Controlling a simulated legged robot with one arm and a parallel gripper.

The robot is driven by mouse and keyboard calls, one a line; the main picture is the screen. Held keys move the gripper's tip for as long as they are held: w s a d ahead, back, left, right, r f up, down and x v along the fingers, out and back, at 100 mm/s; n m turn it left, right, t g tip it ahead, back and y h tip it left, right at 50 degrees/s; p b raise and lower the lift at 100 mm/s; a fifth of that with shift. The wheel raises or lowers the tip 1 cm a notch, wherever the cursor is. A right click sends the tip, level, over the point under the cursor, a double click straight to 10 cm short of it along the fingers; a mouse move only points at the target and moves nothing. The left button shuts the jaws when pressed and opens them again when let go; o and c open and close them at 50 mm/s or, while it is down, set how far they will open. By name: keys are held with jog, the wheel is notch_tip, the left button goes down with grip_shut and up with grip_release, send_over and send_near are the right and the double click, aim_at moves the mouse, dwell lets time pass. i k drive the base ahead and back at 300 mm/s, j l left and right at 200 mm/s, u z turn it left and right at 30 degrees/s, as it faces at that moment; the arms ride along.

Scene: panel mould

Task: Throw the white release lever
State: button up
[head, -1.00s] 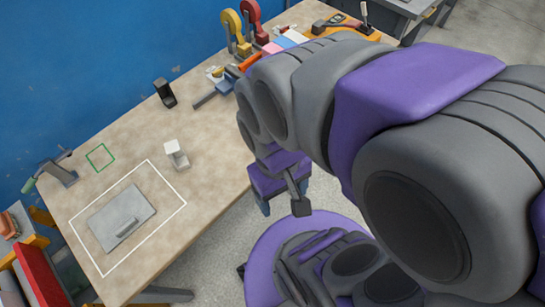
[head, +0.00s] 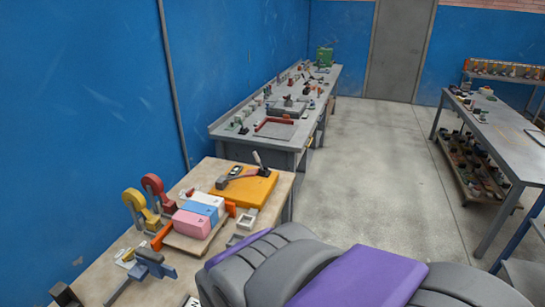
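An upright lever (head: 258,160) with a dark lower part and a pale tip stands at the back of a yellow-orange base plate (head: 262,189) on the near wooden bench. It is small in the head view, so I cannot be sure that it is the white release lever. A grey and reddish bar (head: 236,178) lies across the same base plate, below the upright lever. My arm crosses the bottom of the view, apart from the lever in the picture. My gripper is outside the view.
Pink, white and blue blocks (head: 200,215) sit on a board left of the base plate. Yellow (head: 137,206) and red (head: 156,190) tape dispensers stand by the wall. A blue clamp (head: 150,262) lies nearer. Open floor (head: 375,170) lies right of the bench, with a grey workbench (head: 250,122) beyond.

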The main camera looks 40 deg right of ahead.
aim_at(254, 154)
jog(key=z, duration=1.1)
jog(key=i+l+z, duration=0.1)
jog(key=i, duration=0.8)
jog(key=i+l+z, duration=0.1)
jog(key=i, duration=0.75)
